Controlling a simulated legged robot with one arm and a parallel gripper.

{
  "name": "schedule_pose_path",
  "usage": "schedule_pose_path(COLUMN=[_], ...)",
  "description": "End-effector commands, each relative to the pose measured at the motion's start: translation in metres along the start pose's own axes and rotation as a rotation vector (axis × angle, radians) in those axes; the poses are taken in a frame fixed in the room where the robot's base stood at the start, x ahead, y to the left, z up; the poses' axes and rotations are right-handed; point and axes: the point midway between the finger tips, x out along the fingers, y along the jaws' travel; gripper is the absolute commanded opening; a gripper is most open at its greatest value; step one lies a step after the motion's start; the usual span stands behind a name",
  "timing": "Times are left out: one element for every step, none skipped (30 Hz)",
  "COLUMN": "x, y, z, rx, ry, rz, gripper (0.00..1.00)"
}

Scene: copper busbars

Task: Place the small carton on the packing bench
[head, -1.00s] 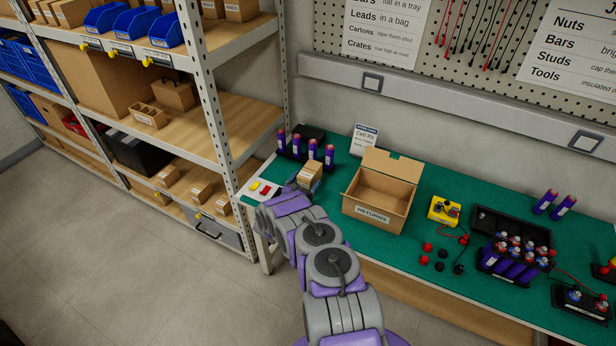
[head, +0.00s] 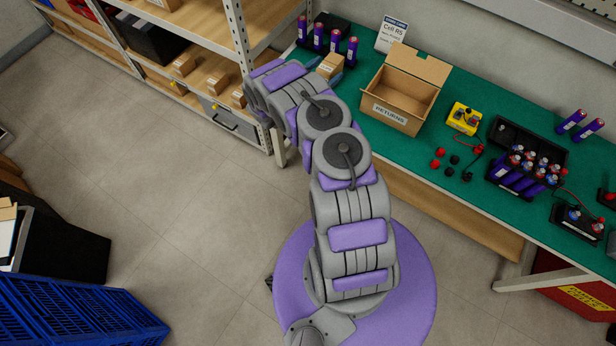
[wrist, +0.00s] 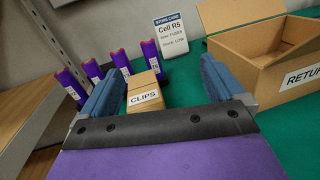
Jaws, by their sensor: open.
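The small carton (head: 331,66), a brown box, stands on the green top of the packing bench (head: 421,163) near its left end. In the wrist view the carton (wrist: 143,97) shows a white "CLIPS" label. My gripper (wrist: 163,68) is open, with its two blue fingers on either side of the carton in that view. The carton appears nearer the left finger, with a wider gap to the right one. I cannot tell whether the left finger touches it. The carton's lower part is hidden behind the gripper body.
Several purple cells (head: 334,39) stand just behind the carton. A sign card (head: 391,36) stands behind them. An open "RETURNS" box (head: 397,113) is to the right. A yellow device (head: 463,118) and a cell pack (head: 522,170) are farther right. Shelving (head: 243,40) adjoins on the left.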

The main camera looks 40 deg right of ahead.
Motion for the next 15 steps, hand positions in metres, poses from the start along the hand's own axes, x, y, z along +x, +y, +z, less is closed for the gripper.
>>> schedule_pose_path(x=[0.004,0.005,0.007,0.008,0.008,0.008,0.007,0.006,0.004,0.002,0.0,-0.004,-0.008,-0.011,-0.017], y=[-0.003,-0.008,-0.014,-0.019,-0.025,-0.032,-0.038,-0.043,-0.051,-0.057,-0.064,-0.073,-0.08,-0.086,-0.094], z=[0.028,0.041,0.057,0.07,0.081,0.097,0.109,0.12,0.136,0.146,0.155,0.169,0.178,0.187,0.2], rx=[0.028,0.042,0.062,0.079,0.092,0.115,0.133,0.151,0.177,0.195,0.213,0.24,0.261,0.282,0.313], ry=[-0.015,-0.019,-0.024,-0.028,-0.03,-0.033,-0.035,-0.035,-0.036,-0.035,-0.033,-0.031,-0.028,-0.025,-0.02], rz=[-0.038,-0.064,-0.1,-0.125,-0.152,-0.186,-0.212,-0.238,-0.271,-0.298,-0.325,-0.36,-0.386,-0.411,-0.445], gripper=[0.96,0.96,0.96,0.96,0.96,0.96,0.96,0.96,0.96,0.96,0.96,0.96,0.96,0.96,0.96])
